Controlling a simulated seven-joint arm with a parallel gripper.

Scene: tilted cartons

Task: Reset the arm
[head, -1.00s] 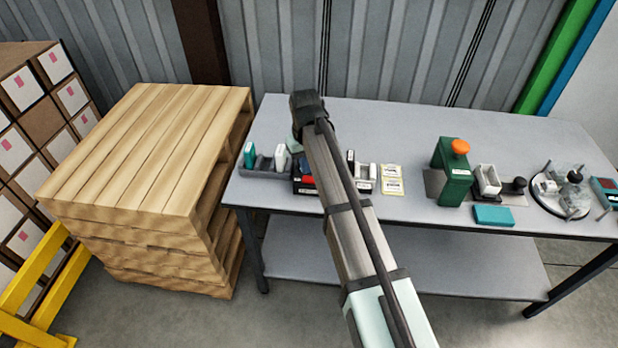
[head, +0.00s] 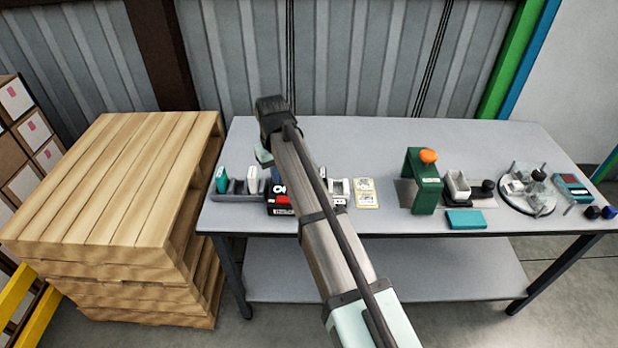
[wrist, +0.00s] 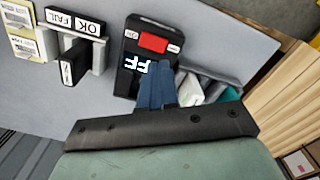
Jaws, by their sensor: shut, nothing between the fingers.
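My gripper's two blue fingers (wrist: 156,88) are together in the wrist view with nothing between them. They point toward a black device (wrist: 150,45) with a red panel and white characters, and overlap its lower edge in the picture; I cannot tell the gap. In the head view my arm crosses the workbench (head: 400,140) and its wrist is above the left part of the bench. The black device (head: 279,206) shows partly behind my arm.
A grey rack (head: 238,190) with teal and white items stands left of the device. An OK/FAIL block (wrist: 78,22) and yellow labels (head: 366,193) lie beside it. A green press (head: 422,180) and round fixture (head: 527,190) stand right. Stacked pallets (head: 120,190) adjoin the bench.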

